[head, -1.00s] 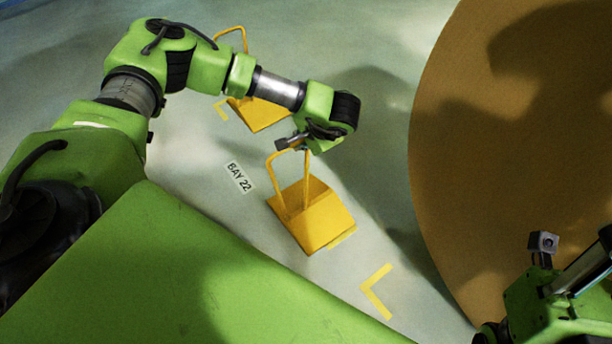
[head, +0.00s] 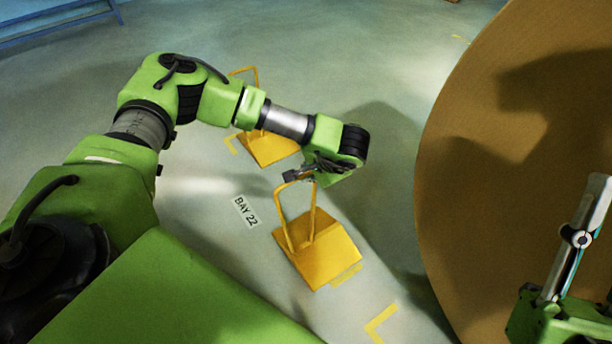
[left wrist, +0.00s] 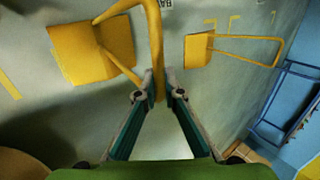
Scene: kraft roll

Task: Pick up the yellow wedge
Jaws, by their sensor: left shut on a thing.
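A yellow wedge (head: 320,258) with a tall looped handle (head: 281,215) is in the middle of the head view. My left gripper (head: 298,176) is at the top of that handle, above the wedge. In the left wrist view the handle (left wrist: 155,40) passes between the fingertips (left wrist: 154,88), shut on it. The wedge's body (left wrist: 92,50) shows at the upper left there. I cannot tell whether its base is clear of the floor. A second yellow wedge (head: 268,150) stands farther back, its handle (head: 246,71) partly behind my left arm.
A large brown roll (head: 510,170) fills the right side, close to the held wedge. A blue frame (head: 60,25) stands at the far left. Open floor lies behind.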

